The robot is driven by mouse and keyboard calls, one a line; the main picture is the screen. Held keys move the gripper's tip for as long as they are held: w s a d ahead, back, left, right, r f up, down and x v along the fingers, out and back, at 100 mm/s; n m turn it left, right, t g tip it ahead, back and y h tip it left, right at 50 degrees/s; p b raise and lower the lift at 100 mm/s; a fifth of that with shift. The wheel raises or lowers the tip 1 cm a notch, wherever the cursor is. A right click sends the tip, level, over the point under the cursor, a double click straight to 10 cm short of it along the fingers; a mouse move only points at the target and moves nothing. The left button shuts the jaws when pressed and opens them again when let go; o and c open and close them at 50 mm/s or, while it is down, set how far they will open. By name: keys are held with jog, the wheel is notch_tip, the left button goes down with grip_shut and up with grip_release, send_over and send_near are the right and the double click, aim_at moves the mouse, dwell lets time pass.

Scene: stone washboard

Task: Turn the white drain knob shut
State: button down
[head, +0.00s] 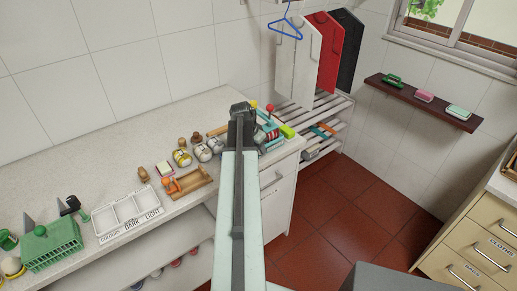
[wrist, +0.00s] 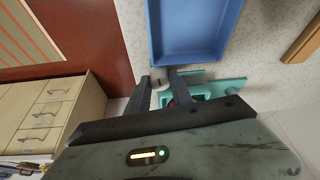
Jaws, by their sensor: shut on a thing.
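My gripper (wrist: 160,78) shows in the wrist view with its two dark fingers around a small pale piece, which I take for the white drain knob (wrist: 157,87). Only a little of the knob shows between the fingers, so how far it is turned cannot be told. The knob sits by the near edge of a blue basin (wrist: 196,32) and beside a teal part (wrist: 222,88). In the head view my gripper (head: 241,108) is over the right end of the stone counter, and my arm hides the knob there.
A slatted rack (head: 330,115) is at the back. Drawers (head: 480,245) stand at right. Red floor (head: 330,220) lies clear between.

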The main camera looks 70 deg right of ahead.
jog(key=shift+m+g, duration=0.3)
jog(key=shift+m, duration=0.8)
jog(key=c, duration=1.4)
grip_release()
jog(key=p+v, duration=0.7)
jog(key=shift+r, duration=0.4)
jog(key=shift+w, duration=0.15)
